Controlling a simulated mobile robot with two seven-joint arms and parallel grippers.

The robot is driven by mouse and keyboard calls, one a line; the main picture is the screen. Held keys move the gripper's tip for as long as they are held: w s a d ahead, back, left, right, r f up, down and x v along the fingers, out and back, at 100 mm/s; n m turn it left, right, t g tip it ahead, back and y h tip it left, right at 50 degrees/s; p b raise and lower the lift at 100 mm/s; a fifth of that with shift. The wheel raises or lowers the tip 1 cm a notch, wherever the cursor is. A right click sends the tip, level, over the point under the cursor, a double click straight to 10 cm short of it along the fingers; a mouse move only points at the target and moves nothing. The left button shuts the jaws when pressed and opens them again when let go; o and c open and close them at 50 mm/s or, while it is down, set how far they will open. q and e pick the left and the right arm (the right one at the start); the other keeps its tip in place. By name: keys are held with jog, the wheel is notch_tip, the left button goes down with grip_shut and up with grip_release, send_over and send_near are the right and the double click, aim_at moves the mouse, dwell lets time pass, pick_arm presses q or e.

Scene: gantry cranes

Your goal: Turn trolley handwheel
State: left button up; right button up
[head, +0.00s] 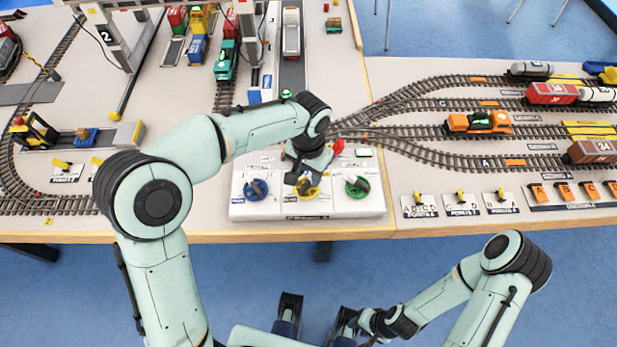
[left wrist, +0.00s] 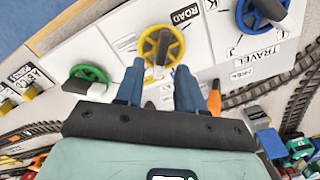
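Three handwheels stand on a white panel (head: 240,210): blue (head: 256,189), yellow (head: 312,189) and green (head: 357,186). In the left wrist view, the yellow wheel (left wrist: 161,47) lies just beyond my open left fingers (left wrist: 158,88), the blue wheel (left wrist: 262,14) is upper right beside a TRAVEL label, and the green wheel (left wrist: 88,77) is left. The yellow wheel's name label is not readable. My left gripper (head: 306,180) is over the yellow wheel and partly hides it; contact cannot be told. My right gripper (head: 372,322) hangs low before the table, its fingers unclear.
Tracks with wagons (head: 480,122) fill the table's right side. Crane legs (head: 105,35) and trucks stand at the back left. The wooden front edge (head: 440,230) runs along the table.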

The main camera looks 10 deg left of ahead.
aim_at(307, 186)
pick_arm(q)
jog(key=shift+f, duration=1.35)
grip_shut()
jog(key=shift+n, duration=0.4)
jog(key=n, duration=0.5)
jog(key=shift+a+n, duration=0.2)
jog(key=shift+n, duration=0.2)
jog(key=n, duration=0.3)
jog(key=shift+a+n, duration=0.15)
jog(key=shift+n, duration=0.15)
jog(key=shift+s+a+n, duration=0.1)
jog(key=shift+n, duration=1.7)
